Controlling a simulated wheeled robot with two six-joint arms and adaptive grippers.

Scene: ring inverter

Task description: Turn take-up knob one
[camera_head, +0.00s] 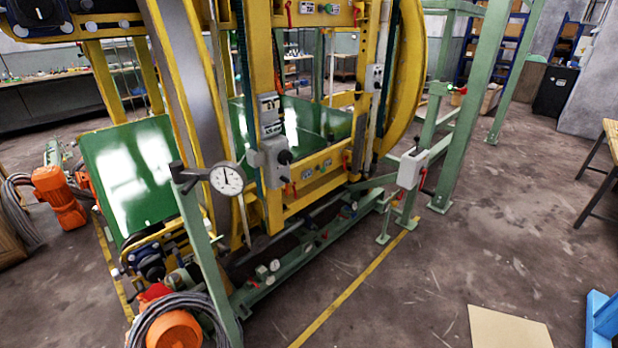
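A large yellow and green ring machine stands left of centre. A grey control box (275,168) on its front post carries a dark round knob (285,157). Small pale round dials or knobs (274,266) sit low on the green base rail. No readable label shows which of these, if any, is take-up knob one. A round white dial gauge (227,179) is fixed on a green post in front of the machine. Neither of my grippers is in view.
Orange motors (60,197) and a coiled grey hose (180,308) crowd the machine's left and front. Green frame posts (470,110) stand to its right. The floor right of the yellow line (355,285) is mostly clear, with a tan sheet (508,328) and blue object (603,320) at the bottom.

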